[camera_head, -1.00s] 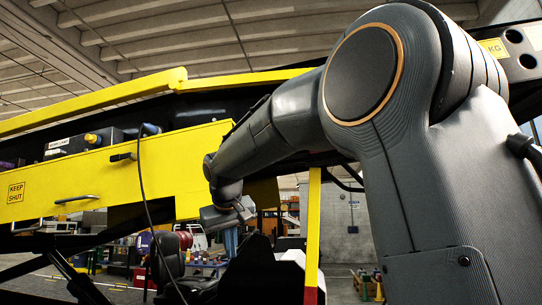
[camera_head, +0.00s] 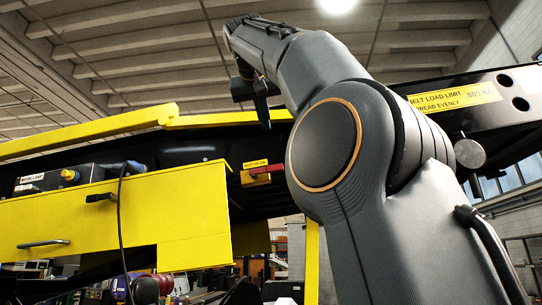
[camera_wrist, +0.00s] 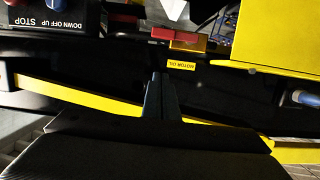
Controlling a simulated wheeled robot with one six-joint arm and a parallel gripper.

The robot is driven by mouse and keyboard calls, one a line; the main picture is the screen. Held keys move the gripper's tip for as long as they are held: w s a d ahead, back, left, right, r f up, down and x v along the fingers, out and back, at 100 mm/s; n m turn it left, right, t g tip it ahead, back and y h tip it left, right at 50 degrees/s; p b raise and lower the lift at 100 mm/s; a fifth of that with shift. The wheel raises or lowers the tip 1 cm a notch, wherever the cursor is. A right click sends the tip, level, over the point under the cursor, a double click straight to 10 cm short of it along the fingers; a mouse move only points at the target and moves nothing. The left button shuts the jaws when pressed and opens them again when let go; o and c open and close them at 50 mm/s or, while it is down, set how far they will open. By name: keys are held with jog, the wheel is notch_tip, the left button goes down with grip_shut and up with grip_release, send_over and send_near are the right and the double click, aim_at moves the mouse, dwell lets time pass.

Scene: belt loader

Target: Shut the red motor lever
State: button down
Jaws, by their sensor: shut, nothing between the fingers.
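The red motor lever (camera_head: 266,170) sits on a yellow mount (camera_head: 257,180) on the black side of the loader. It lies roughly level, pointing right, under a small yellow motor label (camera_head: 255,163). In the wrist view, which looks upside down, the red lever (camera_wrist: 163,33) and the yellow label (camera_wrist: 181,65) show just beyond my fingertips. My gripper (camera_head: 265,126) hangs from the raised arm, fingers down, above the lever in the head view. In the wrist view my gripper (camera_wrist: 161,76) has its fingers together, with nothing between them, apart from the lever.
A yellow panel box (camera_head: 120,225) with handles stands left of the lever. A black work-lamp box (camera_head: 60,178) and a hanging cable (camera_head: 119,215) are there too. A yellow rail (camera_head: 90,132) runs above. A control box (camera_wrist: 55,17) with STOP shows in the wrist view.

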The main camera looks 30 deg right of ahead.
jog(key=p, duration=0.1)
send_over(267, 171)
jog(key=s, duration=0.3)
jog(key=shift+f, duration=3.2)
jog(key=shift+s+f, duration=0.1)
